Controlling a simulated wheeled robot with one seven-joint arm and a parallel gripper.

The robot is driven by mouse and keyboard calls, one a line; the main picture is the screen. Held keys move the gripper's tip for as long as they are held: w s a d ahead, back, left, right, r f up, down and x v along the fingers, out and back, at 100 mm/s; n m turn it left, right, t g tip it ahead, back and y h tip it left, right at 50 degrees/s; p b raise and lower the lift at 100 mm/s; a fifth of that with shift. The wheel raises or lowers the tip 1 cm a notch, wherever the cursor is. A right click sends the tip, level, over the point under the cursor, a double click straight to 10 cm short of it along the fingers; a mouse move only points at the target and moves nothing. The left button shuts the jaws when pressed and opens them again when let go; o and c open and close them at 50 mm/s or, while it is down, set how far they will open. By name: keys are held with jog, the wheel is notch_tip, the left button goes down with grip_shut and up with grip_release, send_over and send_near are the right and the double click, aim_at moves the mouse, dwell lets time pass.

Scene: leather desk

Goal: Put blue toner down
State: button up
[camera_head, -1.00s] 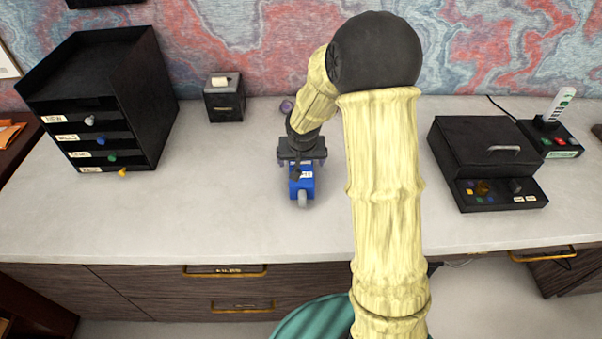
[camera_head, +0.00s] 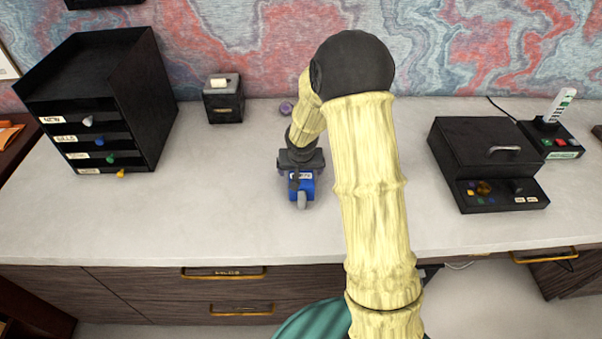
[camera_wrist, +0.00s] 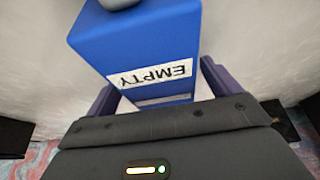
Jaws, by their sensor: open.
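The blue toner (camera_head: 301,187) is on the pale desk top near the middle, with a grey round end toward the front edge. In the wrist view the blue toner (camera_wrist: 140,45) fills the upper middle and bears a white label reading "EMPTY". My gripper (camera_head: 301,180) is at the toner's rear end. Its purple-grey fingers (camera_wrist: 155,90) stand on either side of the toner, open, with a visible gap at the right. The toner's underside is hidden, so its contact with the desk is hard to confirm.
A black drawer unit (camera_head: 101,100) stands at left, with a small black box (camera_head: 223,98) beside it. A small purple item (camera_head: 286,108) lies behind my gripper. The desk's left front is clear.

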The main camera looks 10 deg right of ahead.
dwell(0.3)
jog(key=shift+a, duration=0.1)
jog(key=c, duration=1.4)
notch_tip(320, 180, up, 10)
jog(key=p, duration=0.2)
jog(key=shift+r+p, duration=0.1)
jog(key=shift+p, duration=0.2)
